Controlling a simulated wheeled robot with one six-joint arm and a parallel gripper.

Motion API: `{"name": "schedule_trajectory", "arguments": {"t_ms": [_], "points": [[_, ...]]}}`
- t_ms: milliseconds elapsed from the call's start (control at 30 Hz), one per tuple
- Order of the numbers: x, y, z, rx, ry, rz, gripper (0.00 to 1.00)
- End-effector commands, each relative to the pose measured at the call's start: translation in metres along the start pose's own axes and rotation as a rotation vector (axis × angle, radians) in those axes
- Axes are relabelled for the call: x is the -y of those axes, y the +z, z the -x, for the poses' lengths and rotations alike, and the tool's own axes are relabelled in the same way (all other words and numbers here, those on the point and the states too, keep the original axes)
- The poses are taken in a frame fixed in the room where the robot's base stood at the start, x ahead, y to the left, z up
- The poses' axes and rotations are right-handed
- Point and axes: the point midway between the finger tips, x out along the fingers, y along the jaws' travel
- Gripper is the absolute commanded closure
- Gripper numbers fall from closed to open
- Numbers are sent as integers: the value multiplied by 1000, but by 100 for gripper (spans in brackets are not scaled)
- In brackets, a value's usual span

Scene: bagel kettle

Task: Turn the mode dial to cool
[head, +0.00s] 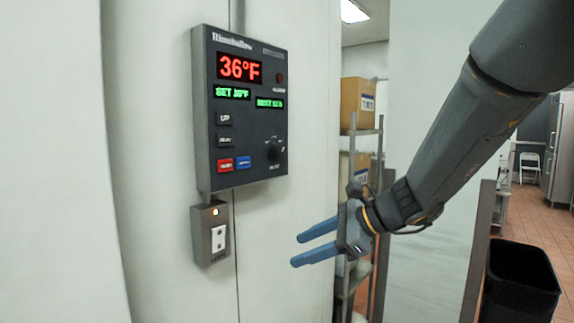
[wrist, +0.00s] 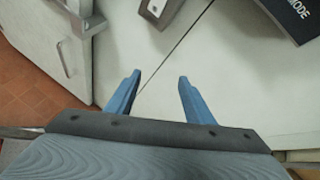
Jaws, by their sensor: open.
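A dark control panel (head: 230,125) hangs on the pale wall in the head view, with a red 36°F display and green readouts below it. Its black mode dial (head: 274,151) sits at the lower right of the panel; the pointer's setting is too small to read. My gripper (head: 295,250) has blue fingers, open and empty, below and to the right of the dial and apart from the panel. In the wrist view, my gripper (wrist: 158,82) shows its two fingers spread. The panel's lower edge (wrist: 295,15) shows there at the top right with the word MODE; the dial is out of that view.
A small grey switch box (head: 211,235) is mounted under the panel and also shows in the wrist view (wrist: 160,10). Red and blue buttons sit left of the dial. A doorway with shelves and boxes (head: 357,102) is behind my arm. A black bin (head: 520,285) stands at the lower right.

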Motion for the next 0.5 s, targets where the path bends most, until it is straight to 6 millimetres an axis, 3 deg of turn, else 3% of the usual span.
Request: {"name": "schedule_trajectory", "arguments": {"t_ms": [33,100,200,333,500], "points": [[30,27,10,79,-67,-88,52],[67,58,24,193,-146,-201,52],[109,92,46,335,-231,-320,52],[144,118,70,461,-295,-410,52],[160,131,76,519,-318,-449,52]]}}
